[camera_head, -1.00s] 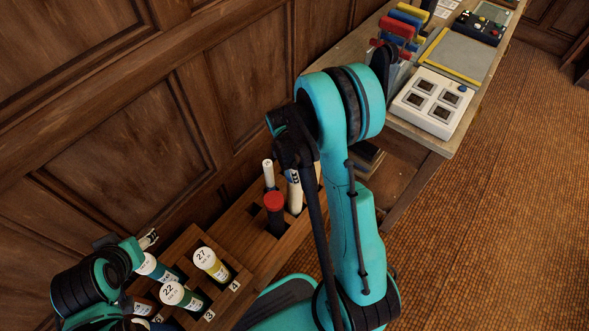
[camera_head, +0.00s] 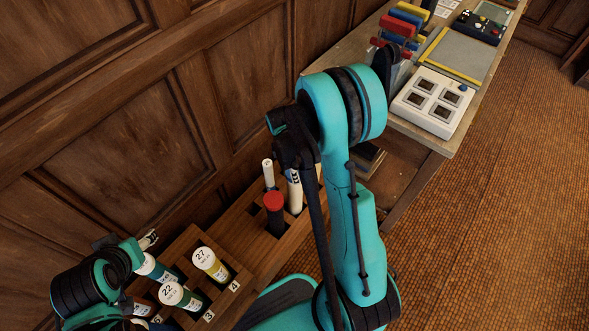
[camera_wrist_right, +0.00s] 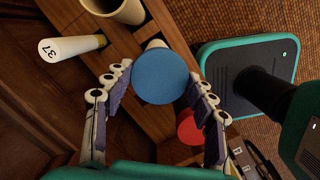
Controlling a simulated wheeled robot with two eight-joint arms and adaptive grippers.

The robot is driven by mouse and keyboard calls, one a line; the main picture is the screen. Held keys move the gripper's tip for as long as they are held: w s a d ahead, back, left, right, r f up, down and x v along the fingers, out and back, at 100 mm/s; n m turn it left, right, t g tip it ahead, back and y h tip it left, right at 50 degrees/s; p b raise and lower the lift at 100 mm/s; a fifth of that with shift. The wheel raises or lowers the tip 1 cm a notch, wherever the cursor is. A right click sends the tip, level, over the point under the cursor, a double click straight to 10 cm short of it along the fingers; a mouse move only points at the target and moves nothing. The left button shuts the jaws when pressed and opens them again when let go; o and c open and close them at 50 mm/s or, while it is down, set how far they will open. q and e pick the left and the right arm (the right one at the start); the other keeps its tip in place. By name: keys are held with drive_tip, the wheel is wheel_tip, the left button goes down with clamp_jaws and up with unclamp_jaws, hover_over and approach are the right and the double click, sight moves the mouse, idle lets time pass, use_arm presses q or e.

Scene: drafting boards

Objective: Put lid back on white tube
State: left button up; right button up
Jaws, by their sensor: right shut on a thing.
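A round blue lid (camera_wrist_right: 161,76) is between the fingers of my right gripper (camera_wrist_right: 160,78) in the right wrist view, and the gripper is shut on it. An open white tube (camera_wrist_right: 122,8) shows its hollow top at the upper edge of that view, apart from the lid. In the head view my right arm hides most of the right gripper and the lid. A white tube (camera_head: 294,192) stands upright in the wooden rack beneath that arm. My left gripper (camera_head: 149,239) is at the lower left by numbered tubes; its fingers are too small to read.
A red-capped dark tube (camera_head: 274,212) and a thin white tube (camera_head: 268,174) labelled 37 stand close by in the wooden rack (camera_head: 245,228). Tubes 27 (camera_head: 210,265) and 22 (camera_head: 181,298) stand at lower left. The panelled wall (camera_head: 120,130) is close behind.

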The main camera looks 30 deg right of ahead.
drive_tip(key=o, duration=1.3)
drive_tip(key=shift+r+p, duration=2.45)
drive_tip(key=shift+r, duration=1.1)
clamp_jaws()
